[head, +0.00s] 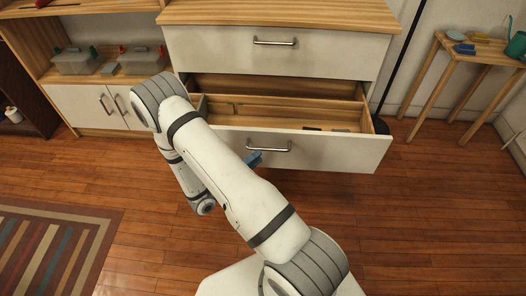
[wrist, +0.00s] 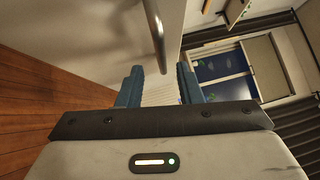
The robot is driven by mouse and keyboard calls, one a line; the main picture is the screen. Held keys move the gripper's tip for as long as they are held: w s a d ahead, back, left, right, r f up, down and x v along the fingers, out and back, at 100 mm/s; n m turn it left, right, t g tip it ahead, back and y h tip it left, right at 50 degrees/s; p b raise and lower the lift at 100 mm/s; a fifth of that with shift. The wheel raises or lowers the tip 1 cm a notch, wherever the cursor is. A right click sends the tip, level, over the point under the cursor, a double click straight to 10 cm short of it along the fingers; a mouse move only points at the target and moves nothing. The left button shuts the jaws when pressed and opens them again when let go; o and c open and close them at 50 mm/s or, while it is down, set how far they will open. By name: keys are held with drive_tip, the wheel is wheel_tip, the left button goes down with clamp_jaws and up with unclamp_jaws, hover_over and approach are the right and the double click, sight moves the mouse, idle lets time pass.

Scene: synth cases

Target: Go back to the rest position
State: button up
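My gripper's blue fingers (head: 253,158) show in the head view beside the left end of the open drawer's handle (head: 269,147), partly hidden by my white arm. In the wrist view my gripper (wrist: 159,76) has its two blue fingers apart with nothing held between them. The metal handle (wrist: 157,32) runs down from the top edge there, its lower end close to the fingertips. I cannot tell whether it lies between them or just beyond. The lower drawer (head: 345,154) is pulled out.
The open drawer has wooden dividers and small dark items (head: 312,128). The drawer above (head: 335,57) is shut. Shelves with clear bins (head: 75,62) stand left, a small wooden table (head: 470,48) right. A striped rug (head: 52,250) lies front left; the wooden floor at right is clear.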

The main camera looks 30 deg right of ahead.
drive_tip(key=shift+s+a+f, duration=0.1)
drive_tip(key=shift+s+a, duration=0.05)
drive_tip(key=shift+a, duration=0.45)
drive_tip(key=s+r+m+g+y+p, duration=0.3)
drive_tip(key=r+m+p, duration=0.1)
drive_tip(key=r+m, duration=0.4)
drive_tip(key=s+d+r+m+g+y+p, duration=0.1)
drive_tip(key=s+r+m+g+y+p, duration=0.25)
drive_tip(key=r+m, duration=0.55)
drive_tip(key=s+r+m+g+y+p, duration=0.3)
drive_tip(key=r+m+p, duration=0.2)
drive_tip(key=r, duration=0.6)
drive_tip(key=s+a+r+m+t+y+p, duration=0.1)
drive_tip(key=a+r+m+t+y+p, duration=0.1)
drive_tip(key=r+m, duration=0.3)
drive_tip(key=s+a+r+m+t+y+p, duration=0.2)
drive_tip(key=a+r+m+t+y+p, duration=0.1)
drive_tip(key=r, duration=0.6)
drive_tip(key=s+a+r+m+t+y+p, duration=0.1)
drive_tip(key=a+r+m+t+y+p, duration=0.1)
drive_tip(key=r+m+p, duration=0.4)
drive_tip(key=shift+s+a+r+m+t+y, duration=0.4)
drive_tip(key=shift+a+r+m+y, duration=0.35)
drive_tip(key=shift+y, duration=0.5)
